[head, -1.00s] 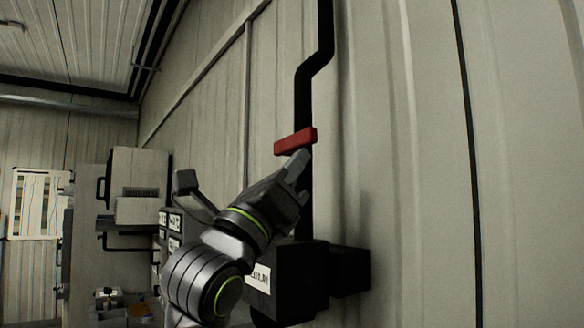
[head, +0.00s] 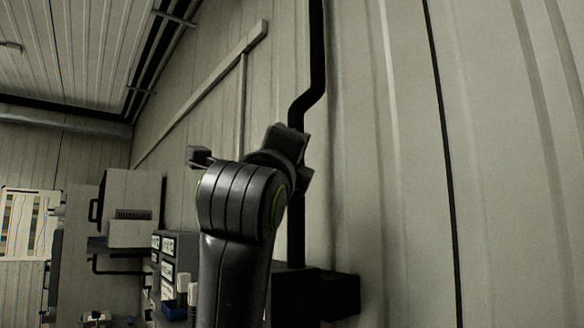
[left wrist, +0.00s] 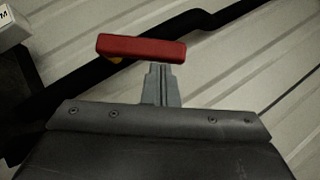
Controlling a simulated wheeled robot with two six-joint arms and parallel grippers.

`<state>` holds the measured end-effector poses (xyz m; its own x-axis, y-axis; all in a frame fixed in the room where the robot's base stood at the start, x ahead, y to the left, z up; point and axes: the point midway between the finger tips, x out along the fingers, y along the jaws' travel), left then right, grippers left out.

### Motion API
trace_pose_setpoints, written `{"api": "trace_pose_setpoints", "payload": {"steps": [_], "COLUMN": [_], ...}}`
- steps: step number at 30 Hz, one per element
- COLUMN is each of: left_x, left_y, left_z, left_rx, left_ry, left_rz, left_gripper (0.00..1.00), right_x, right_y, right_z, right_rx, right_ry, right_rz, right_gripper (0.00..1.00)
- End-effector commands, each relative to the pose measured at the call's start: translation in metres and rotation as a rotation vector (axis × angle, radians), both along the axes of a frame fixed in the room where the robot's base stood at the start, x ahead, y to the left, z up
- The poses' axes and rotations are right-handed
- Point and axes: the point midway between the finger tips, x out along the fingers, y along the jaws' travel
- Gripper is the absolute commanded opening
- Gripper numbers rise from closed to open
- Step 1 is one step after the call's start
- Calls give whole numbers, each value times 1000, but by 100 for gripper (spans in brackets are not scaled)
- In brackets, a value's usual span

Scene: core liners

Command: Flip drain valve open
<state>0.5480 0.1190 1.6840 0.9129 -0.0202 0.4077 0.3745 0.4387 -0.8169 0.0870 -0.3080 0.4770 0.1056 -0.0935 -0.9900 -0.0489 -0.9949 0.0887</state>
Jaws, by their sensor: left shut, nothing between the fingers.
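The red valve handle (left wrist: 142,48) shows in the left wrist view, lying at an angle across the black pipe (left wrist: 195,20). A bit of yellow shows under its left half. The fingers of my left gripper (left wrist: 160,74) are shut and empty, their tips at or just short of the handle's near edge. I cannot tell whether they touch it. In the head view the pipe (head: 317,60) runs down the wall, and my left arm hides the handle and fingertips. My right gripper is in neither view.
A dark box (head: 340,297) sits at the pipe's lower end, close to my arm. A ribbed pale wall (head: 390,170) stands behind the pipe. Cabinets and equipment (head: 130,215) stand to the left. The wall right of the pipe is clear.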

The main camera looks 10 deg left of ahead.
Motion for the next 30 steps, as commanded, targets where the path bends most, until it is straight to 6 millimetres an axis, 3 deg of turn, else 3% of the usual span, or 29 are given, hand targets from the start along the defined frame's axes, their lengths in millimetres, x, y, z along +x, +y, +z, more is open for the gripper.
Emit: {"api": "trace_pose_setpoints", "payload": {"steps": [4, 15, 30], "left_x": [2, 11, 19], "left_y": [4, 14, 23], "left_z": [12, 30, 37], "left_rx": [-105, -137, -198], "left_ry": [87, 116, 169], "left_rz": [4, 2, 1], "left_gripper": [0, 0, 0], "right_x": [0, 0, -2], "right_y": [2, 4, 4], "right_z": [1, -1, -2], "right_rx": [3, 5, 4], "right_ry": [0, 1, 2], "right_rz": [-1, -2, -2], "right_gripper": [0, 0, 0]}}
